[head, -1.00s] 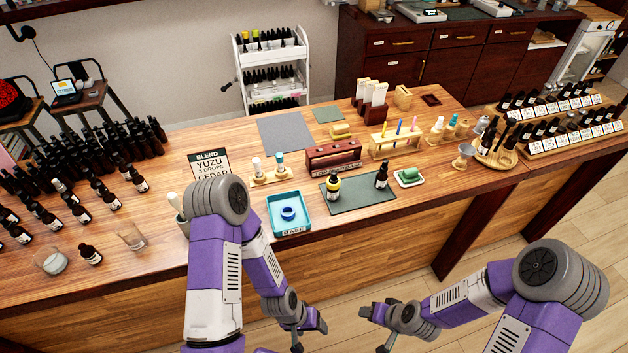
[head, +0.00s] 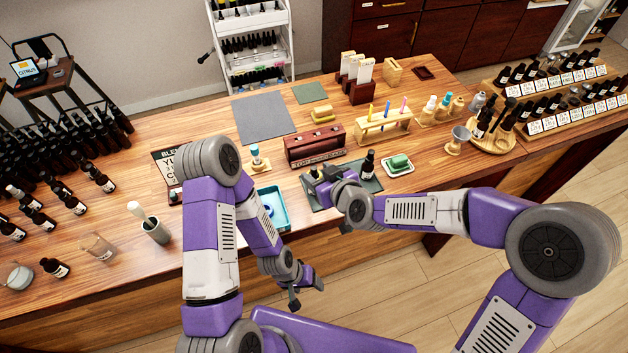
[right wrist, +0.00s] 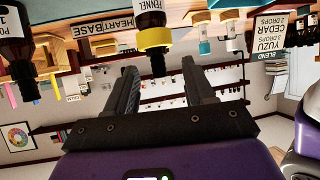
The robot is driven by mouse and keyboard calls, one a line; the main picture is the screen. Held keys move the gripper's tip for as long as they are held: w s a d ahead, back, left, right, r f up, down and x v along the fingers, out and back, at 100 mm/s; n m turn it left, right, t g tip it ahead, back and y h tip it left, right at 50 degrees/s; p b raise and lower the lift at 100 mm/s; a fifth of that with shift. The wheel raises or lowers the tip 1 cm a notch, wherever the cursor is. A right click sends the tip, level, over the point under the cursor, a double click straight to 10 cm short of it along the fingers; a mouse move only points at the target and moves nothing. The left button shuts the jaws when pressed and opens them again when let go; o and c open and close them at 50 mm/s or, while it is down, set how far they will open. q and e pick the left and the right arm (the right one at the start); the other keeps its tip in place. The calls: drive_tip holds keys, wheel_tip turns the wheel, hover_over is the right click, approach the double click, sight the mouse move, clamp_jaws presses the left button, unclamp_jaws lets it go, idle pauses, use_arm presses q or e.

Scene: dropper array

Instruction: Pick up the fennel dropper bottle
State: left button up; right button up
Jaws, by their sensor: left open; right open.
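The fennel dropper bottle (right wrist: 150,25) is dark with a white "FENNEL" label and a yellow collar. It shows upside down in the right wrist view.
A second dark bottle (head: 368,164) stands on the mat, right of my right gripper.

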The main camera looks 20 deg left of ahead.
sight(316, 174)
drive_tip(key=shift+x, duration=1.7)
clamp_jaws()
drive_tip(key=shift+s+d+f, duration=0.1)
drive_tip(key=shift+f, duration=0.1)
